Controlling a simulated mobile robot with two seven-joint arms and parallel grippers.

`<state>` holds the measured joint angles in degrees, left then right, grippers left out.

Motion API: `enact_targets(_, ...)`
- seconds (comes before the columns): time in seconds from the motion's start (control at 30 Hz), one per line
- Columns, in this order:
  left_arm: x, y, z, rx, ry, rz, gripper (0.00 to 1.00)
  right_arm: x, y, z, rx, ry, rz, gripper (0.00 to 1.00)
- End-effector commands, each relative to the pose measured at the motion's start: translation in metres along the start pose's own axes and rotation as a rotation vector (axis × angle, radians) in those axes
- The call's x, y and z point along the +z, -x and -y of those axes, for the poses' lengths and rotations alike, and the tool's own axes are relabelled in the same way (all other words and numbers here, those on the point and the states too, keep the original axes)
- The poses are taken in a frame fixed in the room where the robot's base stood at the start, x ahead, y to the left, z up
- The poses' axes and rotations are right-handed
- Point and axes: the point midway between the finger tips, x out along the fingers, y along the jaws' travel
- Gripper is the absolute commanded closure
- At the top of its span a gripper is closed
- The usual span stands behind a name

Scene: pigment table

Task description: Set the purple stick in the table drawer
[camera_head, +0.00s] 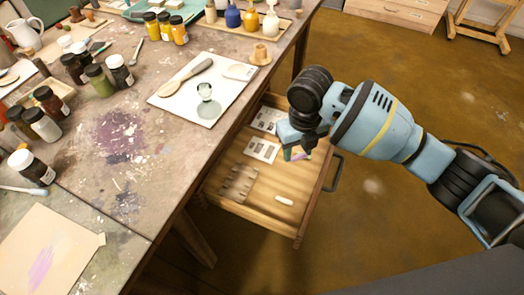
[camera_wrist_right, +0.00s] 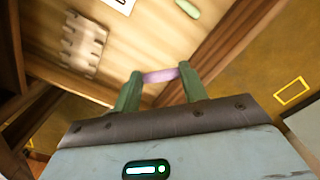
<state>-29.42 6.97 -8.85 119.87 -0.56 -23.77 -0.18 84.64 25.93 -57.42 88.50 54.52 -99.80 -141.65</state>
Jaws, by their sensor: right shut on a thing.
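The purple stick (camera_wrist_right: 160,76) is gripped between the two fingertips of my right gripper (camera_wrist_right: 161,74) in the right wrist view. In the head view, my right gripper (camera_head: 297,153) is over the right part of the open table drawer (camera_head: 296,229), with only a little of the stick showing beside the fingers. The drawer's wooden floor also shows in the wrist view (camera_wrist_right: 127,42), beyond the stick. The gap between stick and drawer floor is hard to judge. My left gripper is not in view.
The drawer holds a pale stick (camera_head: 284,201), a notched grey piece (camera_head: 238,183) and printed cards (camera_head: 262,150). Its dark handle (camera_head: 334,173) is on the right side. The drawer's lower middle is mostly clear. Paint jars (camera_head: 118,70) and a white sheet (camera_head: 205,110) are on the table.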

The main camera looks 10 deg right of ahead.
Motion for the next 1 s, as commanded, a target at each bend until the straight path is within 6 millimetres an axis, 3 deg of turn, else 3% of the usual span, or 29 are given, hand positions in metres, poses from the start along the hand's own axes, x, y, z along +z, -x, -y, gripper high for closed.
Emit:
enact_targets(0.23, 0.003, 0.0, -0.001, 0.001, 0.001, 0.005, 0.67, 0.0, -0.008, 0.0, 0.0, 0.003, -0.002, 0.65)
enact_targets(0.5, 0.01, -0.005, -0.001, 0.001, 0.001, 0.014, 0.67, -0.001, -0.048, 0.0, -0.001, 0.002, -0.003, 0.65)
enact_targets(0.77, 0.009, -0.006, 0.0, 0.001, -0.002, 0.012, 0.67, -0.001, -0.055, 0.0, 0.0, 0.001, -0.001, 0.65)
enact_targets(1.0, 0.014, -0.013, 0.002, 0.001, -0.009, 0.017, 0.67, -0.001, -0.09, 0.0, 0.0, 0.002, -0.003, 0.65)
